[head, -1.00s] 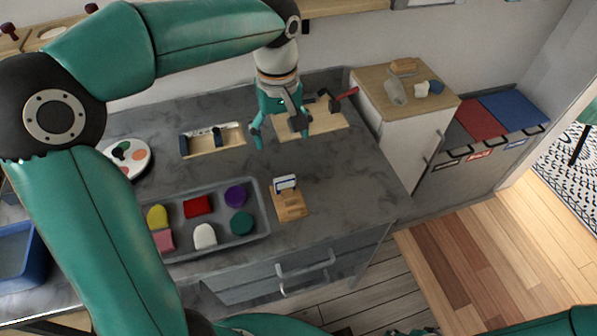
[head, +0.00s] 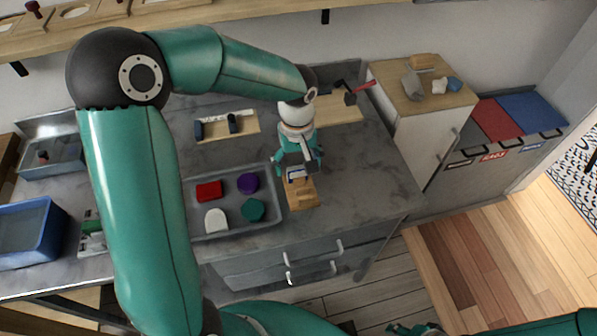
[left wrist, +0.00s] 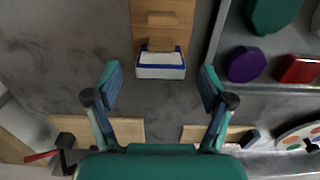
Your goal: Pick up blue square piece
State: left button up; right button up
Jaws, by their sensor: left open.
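A small squarish piece with a white face and blue edges (head: 297,174) stands in a wooden holder (head: 302,195) on the grey counter. In the left wrist view the blue-edged piece (left wrist: 161,66) shows at the end of the wooden holder (left wrist: 163,18), near the middle. My left gripper (head: 298,163) is open and empty above the piece, pointing down. In the left wrist view its fingers (left wrist: 160,85) are spread to either side, apart from the piece. A bit of what looks like my right gripper (head: 412,329) shows at the bottom edge; its jaws are unclear.
A grey tray (head: 225,232) left of the holder carries red, purple, green and white pieces. Wooden boards with tools (head: 228,128) lie behind. A cabinet (head: 410,135) at right bears small items. The counter right of the holder is clear.

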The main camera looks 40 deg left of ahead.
pick_arm(q)
jog(key=shift+f, duration=1.35)
jog(key=c, duration=1.3)
jog(key=shift+r, duration=0.1)
